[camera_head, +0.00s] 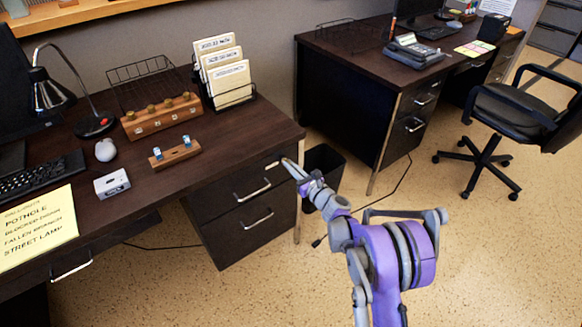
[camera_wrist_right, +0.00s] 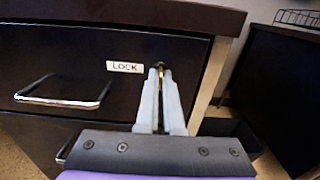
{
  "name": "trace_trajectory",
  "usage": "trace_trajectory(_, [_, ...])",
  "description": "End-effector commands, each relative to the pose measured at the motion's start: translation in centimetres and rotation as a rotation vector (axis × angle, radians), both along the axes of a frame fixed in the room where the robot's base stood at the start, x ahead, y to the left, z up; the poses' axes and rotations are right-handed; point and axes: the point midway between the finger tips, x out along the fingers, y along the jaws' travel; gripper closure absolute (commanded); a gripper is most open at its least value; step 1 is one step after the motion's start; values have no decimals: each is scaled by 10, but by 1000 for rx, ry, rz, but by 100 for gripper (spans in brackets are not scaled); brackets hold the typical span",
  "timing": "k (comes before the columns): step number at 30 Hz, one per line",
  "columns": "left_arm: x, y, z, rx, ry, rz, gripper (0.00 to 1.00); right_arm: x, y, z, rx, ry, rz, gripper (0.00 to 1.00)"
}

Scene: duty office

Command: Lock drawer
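The top drawer (camera_head: 230,198) of the dark desk is closed flush, with a silver bar handle. In the right wrist view the drawer front (camera_wrist_right: 60,55) carries a white LOCK label (camera_wrist_right: 125,67). A small brass key (camera_wrist_right: 161,72) shows at the lock, just right of the label. My right gripper (camera_head: 290,166) is at the drawer's upper right corner. In the wrist view its fingertips (camera_wrist_right: 163,78) are close together around the brass key, with a narrow gap further back. The fingers hide most of the key and lock. My left gripper is not in view.
A lower drawer (camera_head: 243,228) with its own handle sits below. A black bin (camera_head: 325,170) stands right of the desk, near my right arm. The desktop (camera_head: 225,150) holds a lamp, a wooden block with knobs and a file holder. Open floor (camera_head: 180,285) lies in front.

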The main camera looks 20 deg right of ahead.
Motion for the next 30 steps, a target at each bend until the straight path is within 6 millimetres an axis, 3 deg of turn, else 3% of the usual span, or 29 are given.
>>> trace_trajectory(16, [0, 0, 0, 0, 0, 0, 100, 0, 0, 0, 25, 9, 0, 100])
trace_trajectory(22, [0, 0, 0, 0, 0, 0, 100, 0, 0, 0, 24, 9, 0, 66])
trace_trajectory(30, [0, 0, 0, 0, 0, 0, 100, -1, 0, 0, 24, 9, 0, 66])
